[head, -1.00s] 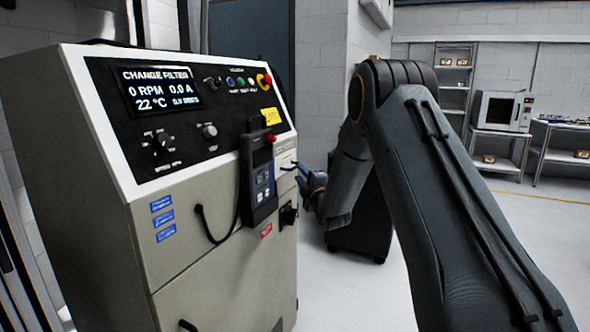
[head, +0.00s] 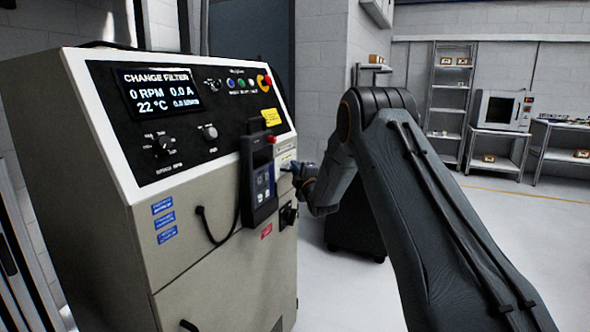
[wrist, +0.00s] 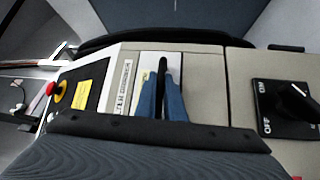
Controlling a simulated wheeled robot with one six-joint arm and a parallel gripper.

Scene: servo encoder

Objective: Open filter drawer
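The filter drawer is a small pale front on the machine's right part, partly hidden behind the hanging pendant in the head view. In the wrist view, the pale drawer front (wrist: 147,66) carries a dark upright handle (wrist: 162,66). My gripper (head: 298,172) is at the drawer front, and its blue fingers (wrist: 162,98) lie on either side of the handle in the wrist view. The fingers are close to the handle, but I cannot tell whether they press on it. The drawer looks flush with the panel.
The grey machine (head: 225,275) shows "CHANGE FILTER" on its screen (head: 157,90). A pendant (head: 261,180) hangs left of my gripper. A black rotary switch (wrist: 288,108) sits beside the drawer. Open floor lies right of my arm; shelves (head: 452,95) stand at the back.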

